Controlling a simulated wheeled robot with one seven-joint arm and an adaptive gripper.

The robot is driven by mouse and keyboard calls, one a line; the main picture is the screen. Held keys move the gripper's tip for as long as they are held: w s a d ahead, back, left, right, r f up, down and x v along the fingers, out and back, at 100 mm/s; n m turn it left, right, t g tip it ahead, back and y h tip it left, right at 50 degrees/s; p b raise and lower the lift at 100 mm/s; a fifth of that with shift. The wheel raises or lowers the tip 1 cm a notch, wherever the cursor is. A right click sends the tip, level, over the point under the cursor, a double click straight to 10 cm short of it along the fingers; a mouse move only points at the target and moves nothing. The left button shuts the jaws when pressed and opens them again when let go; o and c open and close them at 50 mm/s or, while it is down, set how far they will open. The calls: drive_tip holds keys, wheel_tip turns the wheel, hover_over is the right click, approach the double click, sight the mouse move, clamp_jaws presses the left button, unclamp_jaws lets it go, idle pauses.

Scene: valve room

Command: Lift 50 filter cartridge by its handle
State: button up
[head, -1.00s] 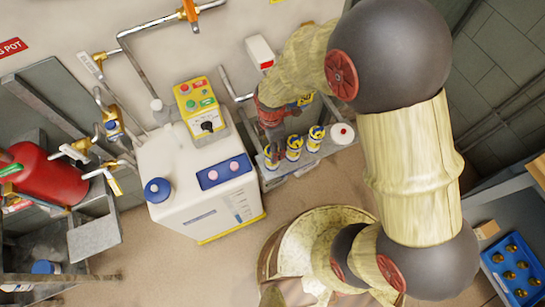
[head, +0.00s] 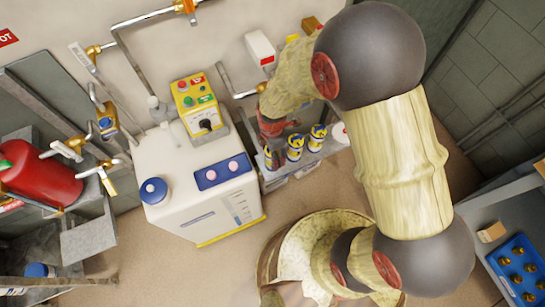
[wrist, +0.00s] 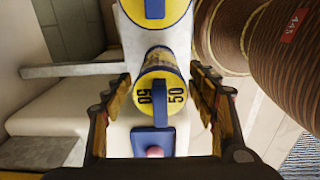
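The filter cartridge marked 50 (wrist: 160,70) shows in the wrist view, with a yellow top, a blue rim and a blue bar handle across its middle. My gripper (wrist: 163,108) is open, with one finger to the left and one to the right of the cartridge and a gap on each side. A second cartridge (wrist: 155,10) with a yellow top and blue handle is beyond it at the top edge. In the head view several such cartridges (head: 295,147) stand in a row on a grey shelf; I cannot tell there which is 50. My arm partly hides that row.
A white tank (head: 185,170) with a blue panel and a yellow control box (head: 198,103) stands left of the cartridges. Pipes run on the wall. A red cylinder (head: 40,180) is at left, a blue tray (head: 518,268) at lower right. A brown ribbed object (wrist: 285,50) is close right in the wrist view.

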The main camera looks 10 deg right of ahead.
drive_tip(key=c, duration=1)
drive_tip(key=shift+c, duration=0.6)
drive_tip(key=shift+r, duration=0.15)
